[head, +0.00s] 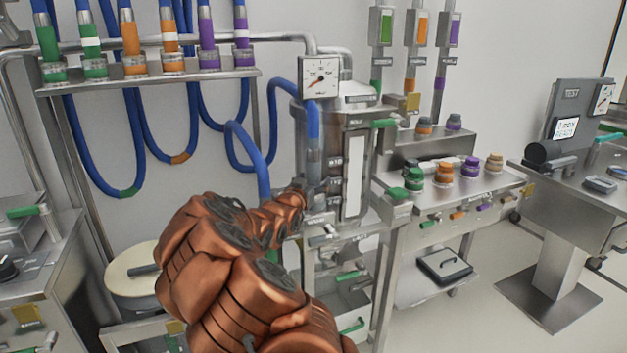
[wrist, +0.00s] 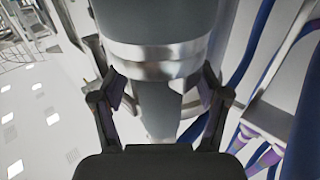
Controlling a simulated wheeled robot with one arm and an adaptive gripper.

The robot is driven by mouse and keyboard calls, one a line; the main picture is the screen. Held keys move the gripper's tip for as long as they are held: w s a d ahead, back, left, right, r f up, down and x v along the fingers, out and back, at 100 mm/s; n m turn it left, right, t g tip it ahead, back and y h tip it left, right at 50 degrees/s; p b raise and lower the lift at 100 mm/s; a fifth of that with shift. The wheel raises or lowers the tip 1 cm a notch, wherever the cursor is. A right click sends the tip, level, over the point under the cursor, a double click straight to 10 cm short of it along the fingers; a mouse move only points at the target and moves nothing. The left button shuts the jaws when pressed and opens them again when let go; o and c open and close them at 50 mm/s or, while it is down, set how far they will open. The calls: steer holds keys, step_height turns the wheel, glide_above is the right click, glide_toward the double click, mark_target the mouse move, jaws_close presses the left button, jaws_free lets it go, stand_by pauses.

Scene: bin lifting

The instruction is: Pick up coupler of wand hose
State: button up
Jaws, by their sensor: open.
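A blue hose (head: 313,118) comes down in front of the steel vessel and ends in a grey coupler (head: 313,158) with metal bands. In the wrist view a large grey cylinder (wrist: 155,20) with a shiny metal band (wrist: 160,60) fills the top middle; it looks like this coupler. My gripper (wrist: 165,98) is open, with one dark finger on each side of a narrower grey part below the band. I cannot tell whether the fingers touch it. In the head view my copper-coloured arm reaches up to the coupler's lower end and hides most of the gripper.
The steel vessel (head: 356,130) with a gauge (head: 320,77) stands right behind the coupler. A rack (head: 150,80) of colour-banded hoses hangs at upper left, with blue loops below. A steel bench (head: 460,200) with coloured caps is at right. Open floor (head: 470,320) shows at lower right.

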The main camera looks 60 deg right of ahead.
mark_target(310, 151)
steer(key=shift+c, duration=0.3)
jaws_close()
stand_by(0.3)
steer(key=shift+r, duration=0.15)
step_height(310, 151, up, 10)
steer(key=shift+f, duration=0.1)
stand_by(0.4)
stand_by(0.5)
